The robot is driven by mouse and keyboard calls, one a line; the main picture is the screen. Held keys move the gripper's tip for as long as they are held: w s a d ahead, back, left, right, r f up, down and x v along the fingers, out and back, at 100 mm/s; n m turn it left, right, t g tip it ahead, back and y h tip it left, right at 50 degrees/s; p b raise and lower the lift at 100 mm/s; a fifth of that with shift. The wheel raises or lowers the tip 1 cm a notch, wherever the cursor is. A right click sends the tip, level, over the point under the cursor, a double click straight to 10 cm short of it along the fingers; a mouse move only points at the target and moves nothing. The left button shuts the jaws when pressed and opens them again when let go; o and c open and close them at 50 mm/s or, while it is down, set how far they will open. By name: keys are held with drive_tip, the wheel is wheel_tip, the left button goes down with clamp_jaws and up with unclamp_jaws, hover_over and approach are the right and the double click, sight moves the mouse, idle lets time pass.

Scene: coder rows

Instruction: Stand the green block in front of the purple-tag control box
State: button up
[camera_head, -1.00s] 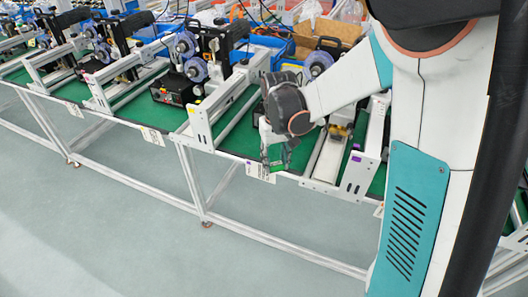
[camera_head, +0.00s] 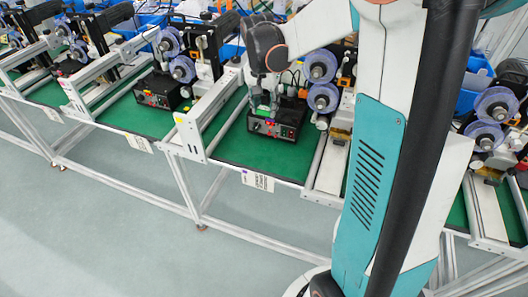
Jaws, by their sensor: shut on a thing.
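My gripper (camera_head: 262,106) points down just above and at the front of a black control box (camera_head: 288,121) in the middle bay. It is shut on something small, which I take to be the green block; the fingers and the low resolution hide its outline. A small purple-red spot shows on the box's front near my fingertips, and a small purple mark (camera_head: 244,173) shows on the table edge below this bay. Whether the held block touches the green mat (camera_head: 262,152) cannot be told.
Aluminium rail frames (camera_head: 193,137) bound the bay on its left and right. Reel machines (camera_head: 322,80) stand behind. Another black control box (camera_head: 160,90) sits in the bay to the left. The mat in front of the middle box is clear. My arm covers the right side.

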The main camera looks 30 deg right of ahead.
sight(265, 153)
wheel_tip(265, 153, down, 19)
drive_tip(key=b, duration=0.6)
drive_tip(key=shift+f, duration=0.15)
drive_tip(key=o, duration=1)
drive_tip(key=shift+c, duration=0.2)
wheel_tip(265, 153, up, 12)
drive_tip(key=s+a+p, duration=0.1)
drive_tip(key=p, duration=0.3)
drive_tip(key=shift+s+a, duration=0.15)
drive_tip(key=shift+a, duration=0.2)
